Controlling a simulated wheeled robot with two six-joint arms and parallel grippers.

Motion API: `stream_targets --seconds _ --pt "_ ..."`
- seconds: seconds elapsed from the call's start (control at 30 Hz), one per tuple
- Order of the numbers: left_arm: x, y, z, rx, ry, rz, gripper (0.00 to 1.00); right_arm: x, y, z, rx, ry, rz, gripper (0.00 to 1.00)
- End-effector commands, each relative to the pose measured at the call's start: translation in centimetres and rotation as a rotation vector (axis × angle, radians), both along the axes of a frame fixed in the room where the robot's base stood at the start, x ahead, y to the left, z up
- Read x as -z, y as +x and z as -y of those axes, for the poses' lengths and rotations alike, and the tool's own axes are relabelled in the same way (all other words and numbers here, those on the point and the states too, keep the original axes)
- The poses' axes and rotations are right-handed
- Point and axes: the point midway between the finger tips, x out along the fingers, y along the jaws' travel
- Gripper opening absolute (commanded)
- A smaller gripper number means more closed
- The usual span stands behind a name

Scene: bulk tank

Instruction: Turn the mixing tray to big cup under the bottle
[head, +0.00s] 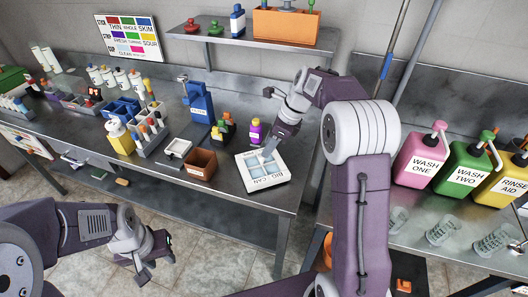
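The mixing tray (279,180) is white with several grey-blue compartments and lies turned at an angle near the front edge of the steel bench. Black lettering that seems to read "BIG CAN" runs along its front side. My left gripper (154,262) hangs over the floor in front of the bench, empty, with fingers apart.
A brown box (201,164), a small white scale-like tray (178,149) and a blue stand (199,103) are left of the mixing tray. Several small bottles (222,130) stand close to it. Wash jugs (421,157) and clear cups (443,231) occupy the right bench.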

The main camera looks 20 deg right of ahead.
Motion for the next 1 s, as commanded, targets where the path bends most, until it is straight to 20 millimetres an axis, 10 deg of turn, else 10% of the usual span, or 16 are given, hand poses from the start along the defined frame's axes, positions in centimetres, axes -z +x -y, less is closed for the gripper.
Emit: stream_targets --seconds 0.5,1.0 --pt "-1.0 0.0 0.0 0.000 0.000 0.000 0.36 -2.0 -0.5 0.7 -0.014 0.013 -0.007 0.39" --pt "-15.8 0.0 0.0 0.000 0.000 0.001 0.36 2.7 -3.4 0.4 -0.157 0.596 0.283 0.39"
